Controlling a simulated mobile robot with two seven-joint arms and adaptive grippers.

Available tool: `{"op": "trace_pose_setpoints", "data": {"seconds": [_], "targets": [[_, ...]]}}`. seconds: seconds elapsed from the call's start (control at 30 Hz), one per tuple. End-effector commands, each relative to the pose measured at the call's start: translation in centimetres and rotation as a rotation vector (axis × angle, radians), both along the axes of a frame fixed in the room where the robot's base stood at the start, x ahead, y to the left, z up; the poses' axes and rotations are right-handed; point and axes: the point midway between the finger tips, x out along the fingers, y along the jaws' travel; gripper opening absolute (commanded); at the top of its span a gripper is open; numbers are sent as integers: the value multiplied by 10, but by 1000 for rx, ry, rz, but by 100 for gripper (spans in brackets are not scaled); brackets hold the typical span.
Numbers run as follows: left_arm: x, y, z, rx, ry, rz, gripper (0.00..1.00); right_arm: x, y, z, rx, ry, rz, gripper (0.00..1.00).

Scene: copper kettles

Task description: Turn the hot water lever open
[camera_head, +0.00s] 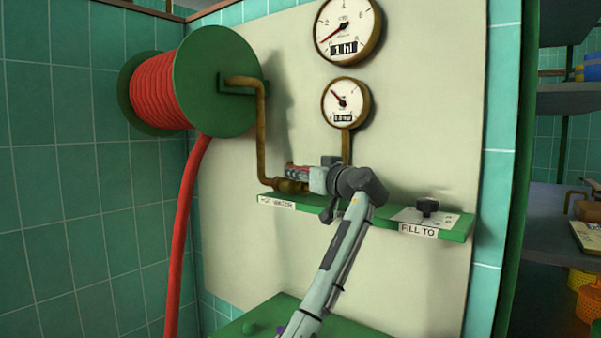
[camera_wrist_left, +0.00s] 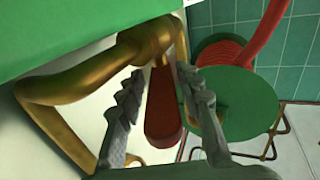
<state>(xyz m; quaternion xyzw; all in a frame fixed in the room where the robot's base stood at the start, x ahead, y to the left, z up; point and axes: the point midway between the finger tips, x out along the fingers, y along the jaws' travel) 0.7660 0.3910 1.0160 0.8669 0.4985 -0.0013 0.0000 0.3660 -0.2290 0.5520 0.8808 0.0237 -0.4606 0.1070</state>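The hot water lever is a dark red handle on a brass valve (camera_head: 290,186). In the left wrist view the red lever (camera_wrist_left: 163,110) extends from the brass valve body (camera_wrist_left: 150,42), between the two fingers of my left gripper (camera_wrist_left: 160,76). The fingers are spread, with a gap visible on the left side of the lever; the right finger is close to it, and I cannot tell whether it touches. In the head view my left gripper (camera_head: 300,174) is at the valve above the "HOT WATER" label (camera_head: 277,203) and hides most of the lever. My right gripper is not in view.
A green shelf (camera_head: 320,209) runs under the valve, with a black "FILL TO" knob (camera_head: 427,207) at its right. A brass pipe (camera_head: 262,130) rises beside a red hose reel (camera_head: 160,90). Two gauges (camera_head: 346,103) hang above. A red hose (camera_head: 185,220) hangs left.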

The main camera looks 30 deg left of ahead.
Motion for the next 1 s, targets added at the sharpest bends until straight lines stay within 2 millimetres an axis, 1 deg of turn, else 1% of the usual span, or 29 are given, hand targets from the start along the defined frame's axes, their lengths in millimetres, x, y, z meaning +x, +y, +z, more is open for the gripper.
{"op": "trace_pose_setpoints", "data": {"seconds": [0.3,0.43,0.57,0.8,0.9,1.0], "targets": [[-1,0,1,1,-2,1,45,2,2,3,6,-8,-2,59],[-4,-7,1,2,-3,0,45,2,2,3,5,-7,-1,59],[-14,-26,0,-2,-3,-3,45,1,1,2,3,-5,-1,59],[-40,-71,0,-1,-2,-3,45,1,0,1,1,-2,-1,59],[-49,-86,0,-1,-2,-2,45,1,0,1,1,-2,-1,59],[-56,-96,1,0,-1,-1,45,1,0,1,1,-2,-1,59]]}}
